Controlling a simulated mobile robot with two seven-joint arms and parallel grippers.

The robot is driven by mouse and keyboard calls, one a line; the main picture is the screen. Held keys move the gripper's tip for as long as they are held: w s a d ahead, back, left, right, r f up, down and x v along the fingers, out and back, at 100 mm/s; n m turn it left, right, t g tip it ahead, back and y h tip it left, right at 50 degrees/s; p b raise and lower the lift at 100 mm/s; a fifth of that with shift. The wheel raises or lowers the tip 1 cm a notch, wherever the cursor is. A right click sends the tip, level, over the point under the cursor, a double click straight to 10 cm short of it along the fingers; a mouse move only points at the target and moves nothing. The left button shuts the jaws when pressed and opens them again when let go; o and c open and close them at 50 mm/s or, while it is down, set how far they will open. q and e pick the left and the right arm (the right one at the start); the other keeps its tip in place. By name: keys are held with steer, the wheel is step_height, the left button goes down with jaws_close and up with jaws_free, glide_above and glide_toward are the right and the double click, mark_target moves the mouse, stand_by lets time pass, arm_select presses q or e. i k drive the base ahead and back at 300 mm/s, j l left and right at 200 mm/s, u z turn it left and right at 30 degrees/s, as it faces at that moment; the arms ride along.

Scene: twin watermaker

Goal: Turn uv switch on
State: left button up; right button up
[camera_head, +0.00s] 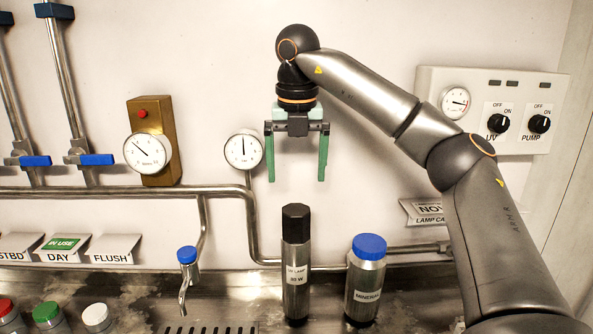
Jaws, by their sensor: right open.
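The UV switch (497,123) is a black knob on the white control panel at the upper right, with OFF and ON marked above it and UV below. Its exact pointer position is too small to tell. My right gripper (297,178) hangs open and empty, green fingers pointing down, in front of the wall at the picture's centre. It is well to the left of the UV switch and apart from it. My right arm comes in from the lower right and passes just left of the panel. My left gripper is not in view.
A similar PUMP knob (539,124) sits right of the UV one, and a gauge (455,103) to the left. Below my gripper stand a UV lamp cylinder (296,265) and a blue-capped mineral bottle (366,280). A pipe (120,191) runs along the wall.

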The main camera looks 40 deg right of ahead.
mark_target(498, 124)
steer(key=k, duration=1)
